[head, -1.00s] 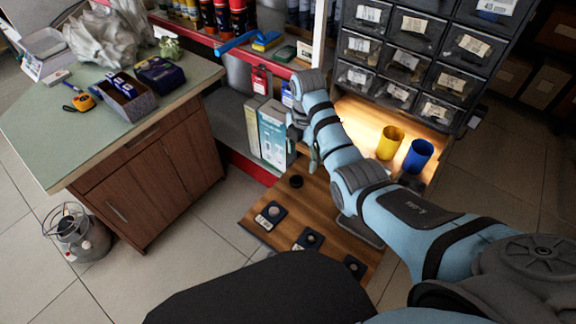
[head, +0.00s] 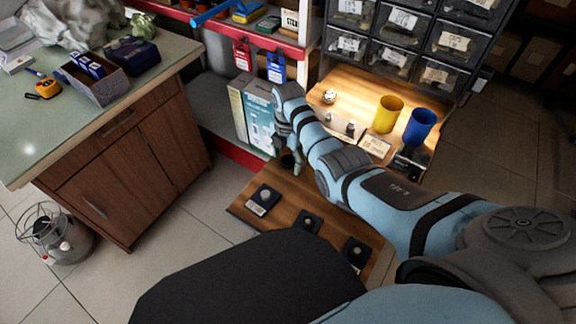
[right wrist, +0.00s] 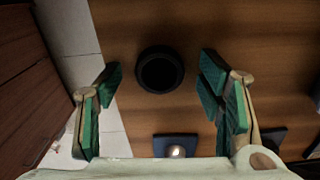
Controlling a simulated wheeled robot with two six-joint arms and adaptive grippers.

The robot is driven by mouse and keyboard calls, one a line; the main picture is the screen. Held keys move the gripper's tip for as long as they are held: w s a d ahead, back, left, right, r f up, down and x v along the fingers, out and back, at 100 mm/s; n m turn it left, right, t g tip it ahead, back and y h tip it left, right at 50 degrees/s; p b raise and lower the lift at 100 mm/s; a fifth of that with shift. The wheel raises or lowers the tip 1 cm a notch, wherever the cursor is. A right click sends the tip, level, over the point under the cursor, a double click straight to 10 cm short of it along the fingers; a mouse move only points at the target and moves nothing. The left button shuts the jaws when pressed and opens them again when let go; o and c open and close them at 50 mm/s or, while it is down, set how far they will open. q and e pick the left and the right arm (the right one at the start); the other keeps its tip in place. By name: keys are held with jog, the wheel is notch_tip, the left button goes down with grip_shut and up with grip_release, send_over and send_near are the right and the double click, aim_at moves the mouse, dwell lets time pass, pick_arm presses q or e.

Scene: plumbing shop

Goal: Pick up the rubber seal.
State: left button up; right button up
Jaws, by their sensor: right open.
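A black ring, which looks like the rubber seal (right wrist: 160,51), lies on the brown wooden board in the right wrist view. My right gripper (right wrist: 161,78) is open, with green-padded fingers. In that picture the ring appears between the fingertips, with a gap on both sides; I cannot tell the height left between them. In the head view my right gripper (head: 287,165) points down over the back of the board, and the ring shows only as a dark patch by the fingers. My left gripper is not in view.
Several dark pads with small parts lie on the board, one of them (head: 262,199) at its left. A yellow cup (head: 388,114) and a blue cup (head: 420,126) stand on the lit shelf. Boxes (head: 256,120) stand behind my gripper. A wooden cabinet (head: 130,180) is at left.

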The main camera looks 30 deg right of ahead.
jog(key=shift+r, duration=0.15)
jog(key=c, duration=0.9)
